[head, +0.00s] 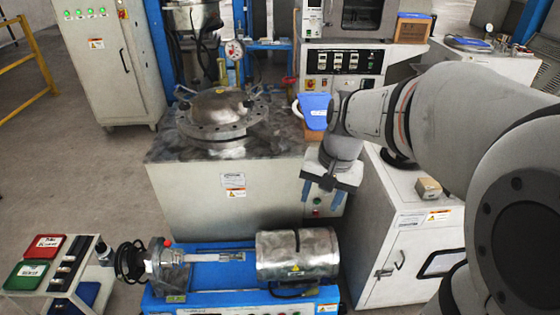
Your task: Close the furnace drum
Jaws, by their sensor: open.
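The furnace drum (275,257) is a shiny metal cylinder lying on its side at the right part of a low blue bench unit (220,272). A dark seam runs around its middle. To its left, a metal rod holder (212,257) lies exposed on the blue bed, reaching from a metal end fixture (168,270). My gripper (320,194) hangs above and slightly right of the drum, with its two blue fingers pointing down, spread apart and empty. It does not appear to touch the drum.
A grey cabinet (190,185) with a lidded metal vessel (218,110) stands behind. A white cabinet (385,235) stands at right, carrying a small box (428,189). A small stand with red and green trays (45,247) is at lower left. Open floor lies at left.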

